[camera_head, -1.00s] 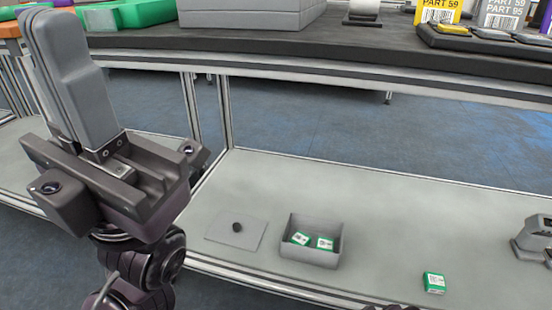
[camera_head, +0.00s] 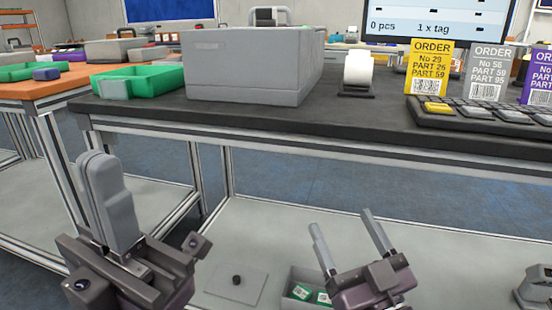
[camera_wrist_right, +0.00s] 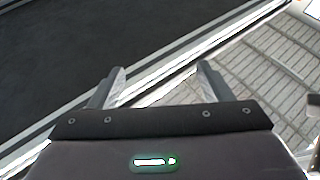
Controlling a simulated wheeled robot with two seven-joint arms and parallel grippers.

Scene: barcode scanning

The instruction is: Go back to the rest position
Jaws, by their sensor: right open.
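My left gripper (camera_head: 98,160) is upright at the lower left in the head view. Its two grey fingers are together with nothing seen between them. My right gripper (camera_head: 339,220) is at the lower middle, its two thin fingers pointing up and spread apart, empty. The right wrist view also shows these fingers (camera_wrist_right: 162,78) apart with nothing between them. The right gripper's body hides part of a grey open box (camera_head: 300,275) with small green-and-white packs (camera_head: 301,292) in it.
A dark-topped table (camera_head: 350,125) spans the view behind the grippers. It holds a large grey case (camera_head: 245,75), a green tray (camera_head: 150,82), a label roll (camera_head: 357,75) and order cards (camera_head: 430,68). A flat grey lid (camera_head: 238,291) lies on the lower shelf. A scanner-like device (camera_head: 535,287) is at right.

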